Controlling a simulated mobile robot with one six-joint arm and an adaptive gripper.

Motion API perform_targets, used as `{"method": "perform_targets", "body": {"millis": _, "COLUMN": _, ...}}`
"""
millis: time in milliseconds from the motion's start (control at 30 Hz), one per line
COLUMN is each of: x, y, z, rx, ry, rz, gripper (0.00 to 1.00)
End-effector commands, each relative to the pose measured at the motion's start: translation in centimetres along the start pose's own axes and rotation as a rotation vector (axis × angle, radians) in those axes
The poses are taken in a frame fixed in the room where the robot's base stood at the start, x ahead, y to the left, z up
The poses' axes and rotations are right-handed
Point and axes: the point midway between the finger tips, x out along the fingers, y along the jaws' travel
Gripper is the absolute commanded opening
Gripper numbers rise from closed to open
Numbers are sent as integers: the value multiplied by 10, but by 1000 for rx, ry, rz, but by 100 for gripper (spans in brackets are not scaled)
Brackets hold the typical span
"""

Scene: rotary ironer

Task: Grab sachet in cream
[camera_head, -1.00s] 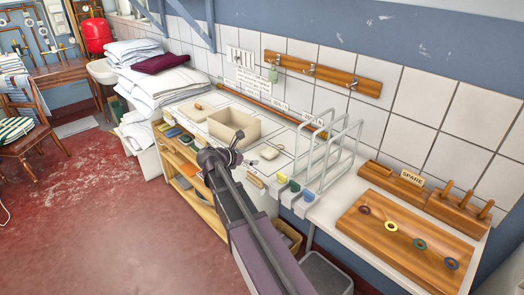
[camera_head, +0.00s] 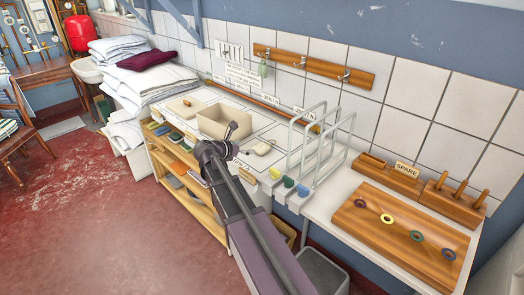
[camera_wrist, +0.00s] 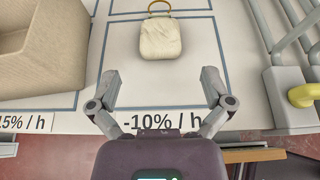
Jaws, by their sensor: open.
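The cream sachet (camera_wrist: 161,39) lies on the white worktop in the wrist view, with a tan loop handle (camera_wrist: 159,7) at its far end. It lies inside a blue-outlined square, above the printed label "-10% / h" (camera_wrist: 166,121). My gripper (camera_wrist: 158,80) is open and empty. Its two fingers stand apart on either side of the label, nearer to me than the sachet and not touching it. In the head view my gripper (camera_head: 232,132) is over the worktop's front edge, and the sachet (camera_head: 262,148) shows small just right of it.
A beige box (camera_wrist: 38,50) stands left of the sachet. A white wire rack (camera_head: 318,145) with coloured ends, one a yellow knob (camera_wrist: 303,95), stands to the right. Farther right is a wooden board (camera_head: 400,235) with rings. Worktop between box and rack is mostly clear.

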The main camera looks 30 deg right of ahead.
Motion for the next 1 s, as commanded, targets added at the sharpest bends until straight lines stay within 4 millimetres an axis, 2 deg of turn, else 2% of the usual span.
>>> {"method": "perform_targets", "body": {"millis": 100, "x": 21, "y": 1, "z": -3, "rx": 1, "ry": 0, "rz": -1, "gripper": 100}}
{"method": "perform_targets", "body": {"millis": 333, "x": 48, "y": 1, "z": -2, "rx": 1, "ry": 1, "rz": 1, "gripper": 100}}
{"method": "perform_targets", "body": {"millis": 833, "x": 54, "y": 1, "z": -1, "rx": 0, "ry": 0, "rz": 2, "gripper": 100}}
{"method": "perform_targets", "body": {"millis": 1000, "x": 64, "y": 2, "z": -3, "rx": 0, "ry": 0, "rz": 1, "gripper": 100}}
